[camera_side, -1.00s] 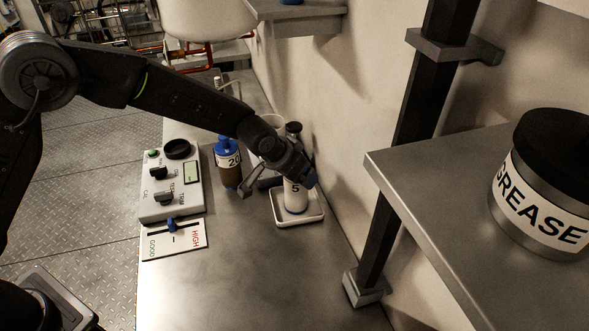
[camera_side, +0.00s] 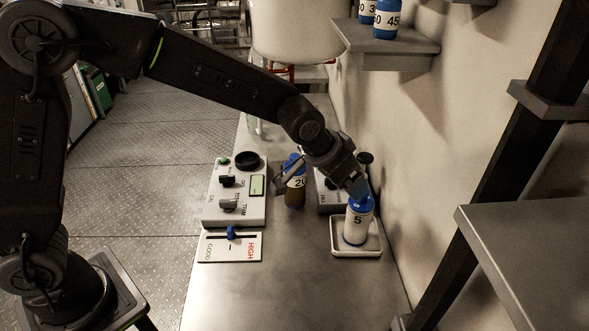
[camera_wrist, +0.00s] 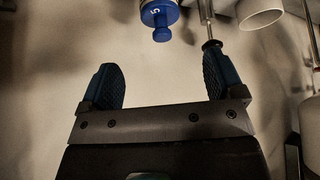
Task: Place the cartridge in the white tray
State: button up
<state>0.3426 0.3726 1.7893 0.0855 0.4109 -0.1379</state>
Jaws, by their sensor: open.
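The cartridge (camera_side: 356,225), white with a blue top and marked 5, stands upright in the white tray (camera_side: 357,253) in the side view. My gripper (camera_side: 357,188) is at the cartridge's top, angled down from the upper left. In the wrist view, my gripper (camera_wrist: 163,78) is open, with nothing between its two dark fingers. Whether a finger still touches the cartridge cannot be told. A blue-ended bottle (camera_wrist: 159,14) shows beyond the fingers in the wrist view; I cannot tell which bottle it is.
A brown blue-capped bottle marked 20 (camera_side: 295,185) stands left of the tray. A control box (camera_side: 236,190) and a GOOD/HIGH slider plate (camera_side: 230,247) lie further left. A wall is close on the right. A shelf (camera_side: 385,45) holds blue bottles. The front bench is clear.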

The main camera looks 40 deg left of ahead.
jog(key=s+a+r+n+y, duration=0.1)
jog(key=s+a+r, duration=0.4)
jog(key=s+a, duration=0.3)
jog(key=s+a+r+n, duration=0.1)
jog(key=s+a+r, duration=0.45)
jog(key=s, duration=0.45)
jog(key=s+a+f+n, duration=0.1)
jog(key=s+a, duration=0.2)
jog(key=s, duration=0.5)
jog(key=shift+s+f+g+y, duration=0.35)
jog(key=shift+f+g+y, duration=0.05)
